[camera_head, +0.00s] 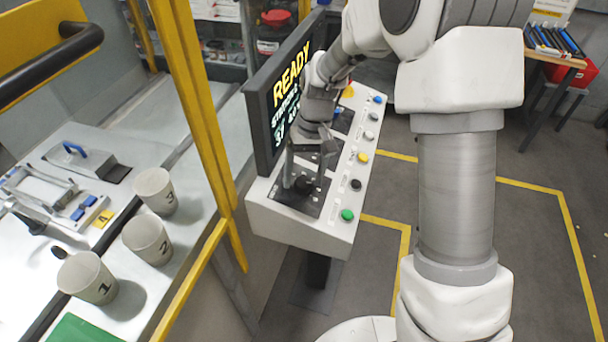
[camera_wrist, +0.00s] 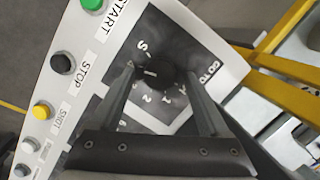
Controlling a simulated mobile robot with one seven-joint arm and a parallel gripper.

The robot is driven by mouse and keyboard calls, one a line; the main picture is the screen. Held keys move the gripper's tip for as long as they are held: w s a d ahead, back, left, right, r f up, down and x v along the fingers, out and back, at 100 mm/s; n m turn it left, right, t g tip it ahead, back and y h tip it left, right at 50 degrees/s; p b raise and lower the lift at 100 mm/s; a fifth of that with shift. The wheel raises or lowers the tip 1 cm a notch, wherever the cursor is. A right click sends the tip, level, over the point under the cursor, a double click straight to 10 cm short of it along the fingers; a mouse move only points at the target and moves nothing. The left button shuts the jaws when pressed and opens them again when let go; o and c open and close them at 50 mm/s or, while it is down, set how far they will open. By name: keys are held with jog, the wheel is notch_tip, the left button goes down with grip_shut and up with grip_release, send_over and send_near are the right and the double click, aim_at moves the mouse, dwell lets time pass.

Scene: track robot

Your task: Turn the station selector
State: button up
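The station selector is a black knob (camera_head: 304,185) on a dark dial plate at the near end of the sloped control panel. In the wrist view the knob (camera_wrist: 168,74) shows a light pointer mark, with printed numbers and "GO TO" around it. My gripper (camera_head: 306,182) reaches down over the dial with a finger on each side of the knob. In the wrist view the fingers of my gripper (camera_wrist: 161,74) stand apart, the knob lying between their tips. A narrow gap seems to show at the left fingertip; contact on the right is unclear.
Beside the dial is a row of buttons, including green START (camera_head: 347,215), black STOP (camera_head: 356,185) and yellow SHOT (camera_head: 362,157). A screen (camera_head: 285,90) reading READY stands close left of my arm. A yellow post (camera_head: 195,90) and numbered cups (camera_head: 147,240) are farther left.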

notch_tip(320, 180, up, 17)
jog(key=w+d, duration=0.2)
jog(key=shift+w+d, duration=0.2)
dwell(0.4)
